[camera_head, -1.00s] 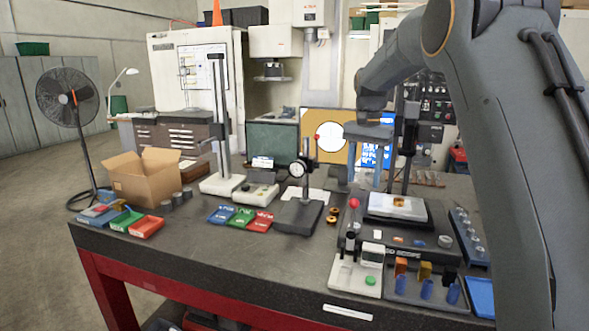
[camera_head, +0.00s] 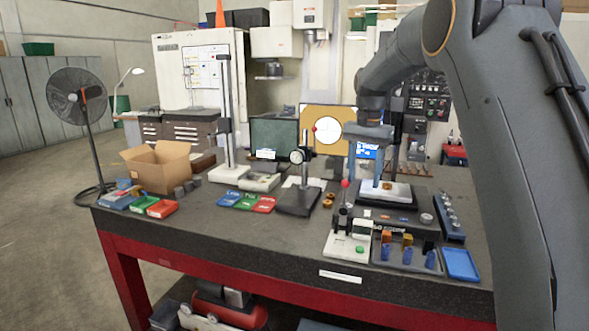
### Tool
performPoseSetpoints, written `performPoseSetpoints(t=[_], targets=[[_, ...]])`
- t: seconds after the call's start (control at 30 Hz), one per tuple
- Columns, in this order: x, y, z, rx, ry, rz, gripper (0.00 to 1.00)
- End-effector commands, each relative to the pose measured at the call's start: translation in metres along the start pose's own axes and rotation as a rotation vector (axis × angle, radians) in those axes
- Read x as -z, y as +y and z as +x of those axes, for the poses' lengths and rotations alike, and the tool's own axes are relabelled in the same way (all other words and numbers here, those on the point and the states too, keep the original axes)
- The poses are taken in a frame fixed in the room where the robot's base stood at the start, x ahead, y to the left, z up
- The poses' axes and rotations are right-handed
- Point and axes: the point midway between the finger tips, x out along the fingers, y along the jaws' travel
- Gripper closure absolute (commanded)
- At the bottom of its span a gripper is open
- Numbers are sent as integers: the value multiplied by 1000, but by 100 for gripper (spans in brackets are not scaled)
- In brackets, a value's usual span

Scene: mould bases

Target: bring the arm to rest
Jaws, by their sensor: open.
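My gripper (camera_head: 365,170) hangs at the end of my grey arm, pointing down, with its two fingers apart and nothing seen between them. My upper arm fills the right side and hides part of the background.
The bench holds a cardboard box (camera_head: 158,166), a dial gauge stand (camera_head: 298,200), a tall height gauge (camera_head: 228,170), coloured trays (camera_head: 246,201), a blue tray (camera_head: 461,264) and a tray of small blocks (camera_head: 407,258). A fan (camera_head: 77,98) stands at left.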

Motion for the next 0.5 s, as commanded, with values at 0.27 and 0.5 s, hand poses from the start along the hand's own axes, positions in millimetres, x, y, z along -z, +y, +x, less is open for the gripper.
performPoseSetpoints(t=[0.27,0.5], targets=[[-16,10,23,3,5,-52,51],[-39,26,52,8,13,-123,51]])
